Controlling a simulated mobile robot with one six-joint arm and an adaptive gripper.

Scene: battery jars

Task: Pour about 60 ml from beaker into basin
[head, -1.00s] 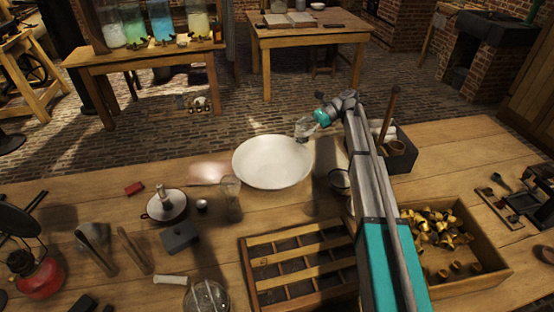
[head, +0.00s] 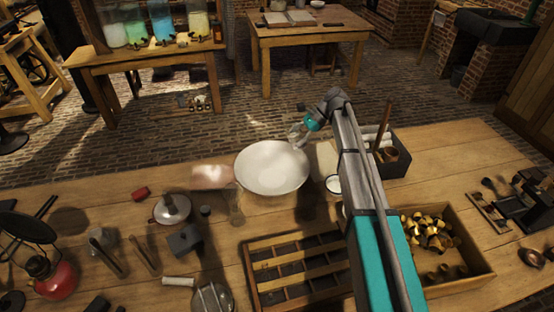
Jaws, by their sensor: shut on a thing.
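The white basin (head: 271,168) is a wide shallow bowl on the table, left of my arm. My gripper (head: 298,133) is over the basin's far right rim. It is shut on a small, pale, see-through thing that looks like the glass beaker (head: 295,135); its outline blurs with the fingers. I cannot tell its tilt or how much liquid it holds, and no stream shows. The basin's inside looks plain white, with no clear liquid level.
A clear glass vessel (head: 237,207) stands left of the basin. A slatted wooden tray (head: 250,268) lies in front, and a box of brass pieces (head: 480,272) is to the right. Small tools crowd the left side.

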